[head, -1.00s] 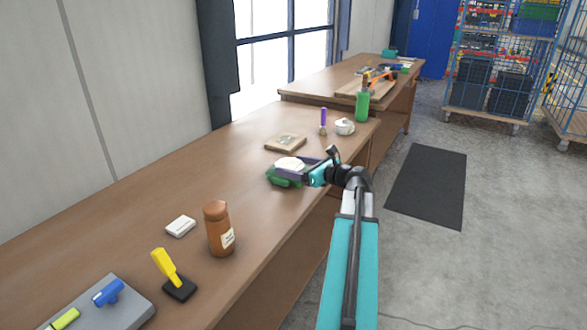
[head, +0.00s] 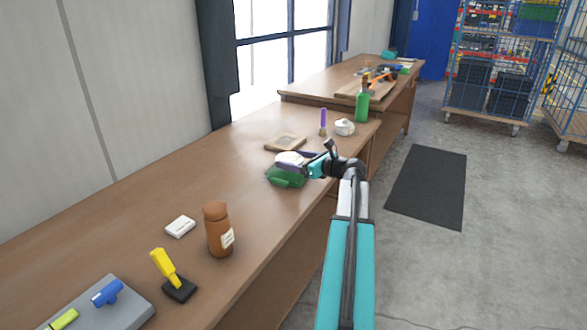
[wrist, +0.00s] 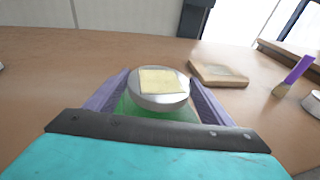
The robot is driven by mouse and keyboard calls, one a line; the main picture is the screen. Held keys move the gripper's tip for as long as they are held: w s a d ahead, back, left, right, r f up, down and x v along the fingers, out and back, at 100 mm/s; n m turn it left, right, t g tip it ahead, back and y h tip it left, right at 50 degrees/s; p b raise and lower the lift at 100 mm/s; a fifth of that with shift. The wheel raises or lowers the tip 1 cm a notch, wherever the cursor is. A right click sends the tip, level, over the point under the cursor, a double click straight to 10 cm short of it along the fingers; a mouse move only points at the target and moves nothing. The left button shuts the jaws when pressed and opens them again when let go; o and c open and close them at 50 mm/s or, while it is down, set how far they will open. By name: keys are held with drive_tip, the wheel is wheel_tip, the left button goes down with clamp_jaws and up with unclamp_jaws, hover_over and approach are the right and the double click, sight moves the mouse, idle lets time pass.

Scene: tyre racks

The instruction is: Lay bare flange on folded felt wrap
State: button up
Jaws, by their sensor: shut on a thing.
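My gripper (wrist: 159,100) is shut on a pale round piece (wrist: 160,103), whose purple jaws stand on either side of it. The piece looks like the flange and has a flat yellowish square on top. In the head view my gripper (head: 300,162) holds this pale piece (head: 288,158) over a green folded cloth (head: 287,178), which looks like the felt wrap. Green also shows beneath the piece in the wrist view (wrist: 150,112). The piece looks roughly level. I cannot tell whether it touches the cloth.
A board with a pale top (head: 286,142) lies just beyond. A purple-handled brush (head: 323,122), a white round object (head: 344,127) and a green bottle (head: 362,105) stand farther back. A brown bottle (head: 219,230) and a white box (head: 180,226) are nearer. The workbench (head: 130,215) is clear at left.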

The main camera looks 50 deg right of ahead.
drive_tip(key=shift+w+d, duration=0.2)
drive_tip(key=shift+w+d+f, duration=0.1)
drive_tip(key=shift+d+f, duration=0.05)
drive_tip(key=shift+f, duration=0.1)
drive_tip(key=shift+f+b, duration=0.3)
drive_tip(key=shift+f, duration=1.2)
drive_tip(key=o, duration=1.4)
drive_tip(key=shift+f, duration=0.15)
drive_tip(key=shift+s, duration=0.2)
drive_tip(key=s+r, duration=0.1)
drive_tip(key=s, duration=0.6)
drive_tip(key=s+r, duration=0.1)
drive_tip(key=s, duration=0.3)
drive_tip(key=shift+s+d+r+p, duration=0.15)
drive_tip(key=shift+s+r+p, duration=0.1)
drive_tip(key=shift+r+p, duration=0.1)
